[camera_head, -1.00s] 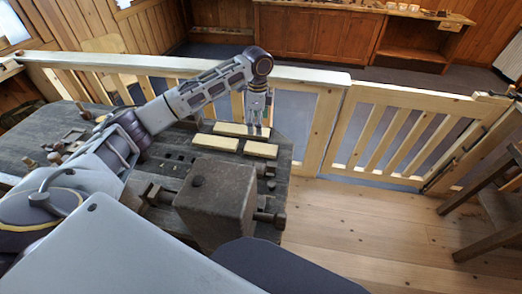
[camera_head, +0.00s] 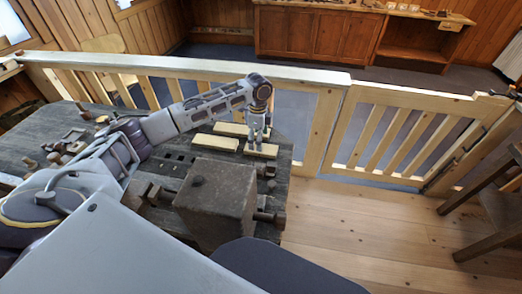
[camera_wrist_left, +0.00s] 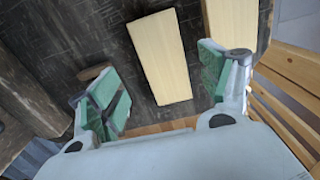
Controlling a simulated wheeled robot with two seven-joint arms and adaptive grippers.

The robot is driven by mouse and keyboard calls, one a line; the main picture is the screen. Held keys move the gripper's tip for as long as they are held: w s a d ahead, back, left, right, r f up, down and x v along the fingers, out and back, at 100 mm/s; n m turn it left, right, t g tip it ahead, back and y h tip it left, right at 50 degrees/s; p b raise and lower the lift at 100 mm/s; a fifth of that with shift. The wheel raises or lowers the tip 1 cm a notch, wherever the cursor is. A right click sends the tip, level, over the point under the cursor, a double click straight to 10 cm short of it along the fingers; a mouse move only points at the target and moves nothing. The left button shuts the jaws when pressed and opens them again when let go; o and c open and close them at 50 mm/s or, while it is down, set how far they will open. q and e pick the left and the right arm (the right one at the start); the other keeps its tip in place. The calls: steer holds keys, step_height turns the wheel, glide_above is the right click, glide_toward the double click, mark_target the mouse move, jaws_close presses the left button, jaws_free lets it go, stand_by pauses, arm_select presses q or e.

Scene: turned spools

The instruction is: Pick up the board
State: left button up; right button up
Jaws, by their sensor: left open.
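Several pale wooden boards lie flat on the dark workbench. In the head view the front right board (camera_head: 262,151) is under my left gripper (camera_head: 258,147), a second board (camera_head: 215,142) lies to its left, and a third (camera_head: 229,129) lies behind, partly covered by my arm. In the left wrist view my left gripper (camera_wrist_left: 160,84) is open, its green pads apart on either side of one board (camera_wrist_left: 160,50). Another board (camera_wrist_left: 232,22) runs beside it, behind the right finger. I cannot tell whether the fingers touch the bench. My right gripper is not in view.
A heavy dark block (camera_head: 215,195) of the vise stands on the bench in front of the boards. A pale wooden railing (camera_head: 190,67) runs behind the bench. Small wooden pieces lie at the bench's left. Open floor lies to the right.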

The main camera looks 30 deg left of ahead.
arm_select(q)
steer(key=shift+w+a+f, duration=0.1)
steer(key=shift+f, duration=1.2)
steer(key=shift+w+f, duration=0.1)
steer(key=shift+f, duration=1.2)
steer(key=shift+c, duration=0.2)
steer(key=c, duration=1.1)
steer(key=shift+r, duration=5.05)
